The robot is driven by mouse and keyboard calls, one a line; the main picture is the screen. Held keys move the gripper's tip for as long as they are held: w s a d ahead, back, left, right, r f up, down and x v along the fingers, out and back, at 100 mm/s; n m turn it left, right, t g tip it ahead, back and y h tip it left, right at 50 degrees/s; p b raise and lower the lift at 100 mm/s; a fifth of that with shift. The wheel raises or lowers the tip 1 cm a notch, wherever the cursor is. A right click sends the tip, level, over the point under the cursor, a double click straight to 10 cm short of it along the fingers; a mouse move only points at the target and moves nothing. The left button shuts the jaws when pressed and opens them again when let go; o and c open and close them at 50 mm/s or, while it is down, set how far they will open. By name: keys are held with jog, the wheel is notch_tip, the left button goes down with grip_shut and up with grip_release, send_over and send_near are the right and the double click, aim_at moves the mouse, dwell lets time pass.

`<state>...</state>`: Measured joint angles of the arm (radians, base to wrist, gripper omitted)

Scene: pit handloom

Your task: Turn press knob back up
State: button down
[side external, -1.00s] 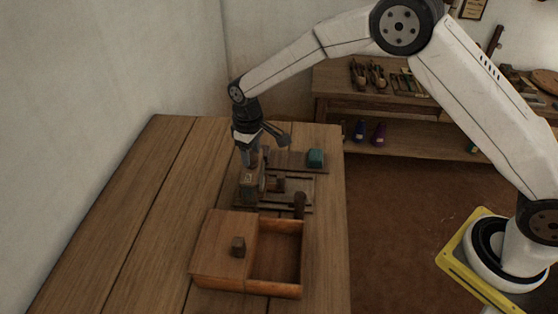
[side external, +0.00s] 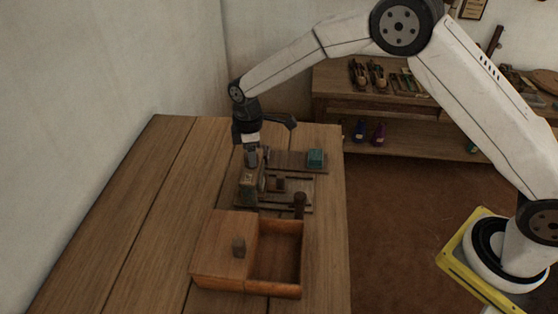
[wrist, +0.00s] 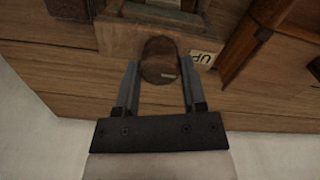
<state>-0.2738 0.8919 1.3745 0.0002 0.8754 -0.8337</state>
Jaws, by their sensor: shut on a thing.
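The press knob (wrist: 158,58) is a round dark brown wooden knob with a short pale mark at its lower right edge in the wrist view. A pale label reading "UP" (wrist: 203,57) lies just right of it. My gripper (wrist: 160,68) is shut on the knob, one grey finger on each side. In the side view my gripper (side external: 251,164) points down at the top of the small wooden press block (side external: 248,190); the knob itself is hidden there by the fingers.
A wooden box with a half-covering lid (side external: 215,240) and an open compartment stands in front. A dark upright peg (side external: 299,204) stands behind it. A teal block (side external: 316,158) sits on a board at the back right. The table's left side is clear.

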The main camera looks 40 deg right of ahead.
dwell(0.3)
jog(key=shift+c, duration=0.7)
grip_release()
jog(key=shift+r, duration=0.1)
jog(key=shift+r, duration=3.85)
jog(key=shift+s+d, duration=0.1)
jog(key=shift+s+d+r, duration=0.1)
jog(key=shift+s+d, duration=0.05)
jog(key=shift+d, duration=0.1)
jog(key=s+d+m+t, duration=0.1)
jog(key=s+d+m, duration=0.3)
jog(key=s, duration=0.4)
jog(key=s+d+m, duration=0.4)
jog(key=s+d, duration=0.1)
jog(key=s, duration=0.3)
jog(key=s+d+f+m+t, duration=0.1)
jog(key=s+d+m, duration=0.3)
jog(key=s, duration=0.4)
jog(key=shift+d+m+t, duration=0.3)
jog(key=shift+d, duration=0.25)
